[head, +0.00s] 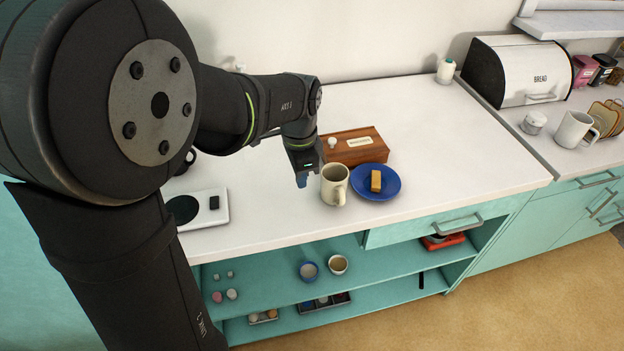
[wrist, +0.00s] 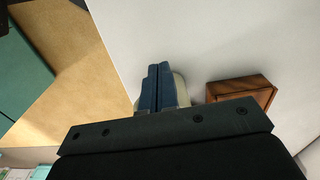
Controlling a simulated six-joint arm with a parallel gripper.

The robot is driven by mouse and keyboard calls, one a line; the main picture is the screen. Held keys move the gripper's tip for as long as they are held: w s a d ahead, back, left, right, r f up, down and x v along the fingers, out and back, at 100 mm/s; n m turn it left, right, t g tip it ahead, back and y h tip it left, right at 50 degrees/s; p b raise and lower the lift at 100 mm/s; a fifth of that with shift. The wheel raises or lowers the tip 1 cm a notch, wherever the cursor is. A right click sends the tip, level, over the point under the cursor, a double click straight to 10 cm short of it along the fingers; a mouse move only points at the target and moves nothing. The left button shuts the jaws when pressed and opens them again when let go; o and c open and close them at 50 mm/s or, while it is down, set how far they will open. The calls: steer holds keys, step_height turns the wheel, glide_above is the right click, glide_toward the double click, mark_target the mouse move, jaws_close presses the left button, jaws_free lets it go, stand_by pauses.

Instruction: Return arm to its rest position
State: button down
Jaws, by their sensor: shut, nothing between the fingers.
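My gripper (head: 302,178) hangs over the white counter (head: 250,215), just left of a cream mug (head: 334,186). In the wrist view its blue fingers (wrist: 159,85) are together with nothing between them. A pale rounded thing, which looks like the mug (wrist: 180,86), is partly hidden behind the fingers there. My arm reaches in from the left in the head view and covers part of the counter.
A blue plate (head: 384,191) with a tan block (head: 376,181) sits right of the mug. A wooden box (head: 365,149) stands behind. A white device (head: 214,207) lies left. A bread bin (head: 519,72) stands far right. Open shelves (head: 290,287) hold bowls below.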

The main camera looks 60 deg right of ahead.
step_height(320, 180, up, 8)
steer(key=shift+f, duration=0.15)
stand_by(0.3)
step_height(320, 180, down, 10)
steer(key=shift+s+f, duration=0.1)
steer(key=shift+s, duration=0.05)
steer(key=shift+s+d, duration=0.7)
steer(key=shift+d, duration=0.2)
steer(key=shift+s+d, duration=0.3)
steer(key=shift+d, duration=0.1)
